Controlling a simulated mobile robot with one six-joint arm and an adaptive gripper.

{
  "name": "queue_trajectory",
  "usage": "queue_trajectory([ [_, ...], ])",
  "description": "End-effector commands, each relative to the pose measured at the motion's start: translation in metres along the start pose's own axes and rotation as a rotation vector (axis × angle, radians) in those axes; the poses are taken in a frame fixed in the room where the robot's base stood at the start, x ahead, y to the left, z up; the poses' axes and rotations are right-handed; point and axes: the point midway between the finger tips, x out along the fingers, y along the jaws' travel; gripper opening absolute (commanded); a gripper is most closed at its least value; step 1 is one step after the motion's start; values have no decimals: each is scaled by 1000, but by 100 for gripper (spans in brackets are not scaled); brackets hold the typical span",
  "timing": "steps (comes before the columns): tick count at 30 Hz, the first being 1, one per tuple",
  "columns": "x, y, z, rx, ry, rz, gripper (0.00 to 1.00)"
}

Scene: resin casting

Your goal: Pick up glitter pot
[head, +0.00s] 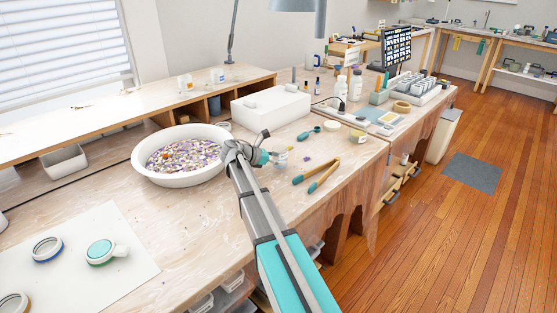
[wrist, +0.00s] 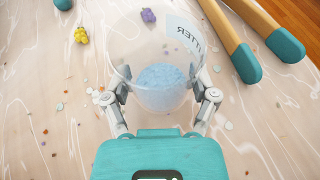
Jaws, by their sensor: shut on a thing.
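The glitter pot (wrist: 160,35) is a clear cup with pale blue glitter in its bottom and a white label whose visible letters read "TTER". My gripper (wrist: 160,82) is shut on the pot, one finger on each side of it. In the head view the pot (head: 282,160) shows small at the end of my gripper (head: 268,157), over the bench. I cannot tell whether its base touches the bench top.
Wooden tongs with teal tips (head: 318,175) lie close to the right of the pot. A white bowl of colourful chips (head: 180,185) stands to the left. A white box (head: 270,107) is behind. Small coloured bits (wrist: 81,34) are scattered on the bench.

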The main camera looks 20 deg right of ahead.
Motion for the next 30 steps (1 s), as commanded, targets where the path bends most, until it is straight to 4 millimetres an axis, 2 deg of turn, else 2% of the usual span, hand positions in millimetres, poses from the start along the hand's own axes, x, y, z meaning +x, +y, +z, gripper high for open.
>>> queue_trajectory([
  [3,-7,0,16,0,0,0,28],
  [19,2,-40,86,0,0,0,28],
  [24,20,-68,109,0,0,-1,28],
  [30,35,-89,127,1,0,0,28],
])
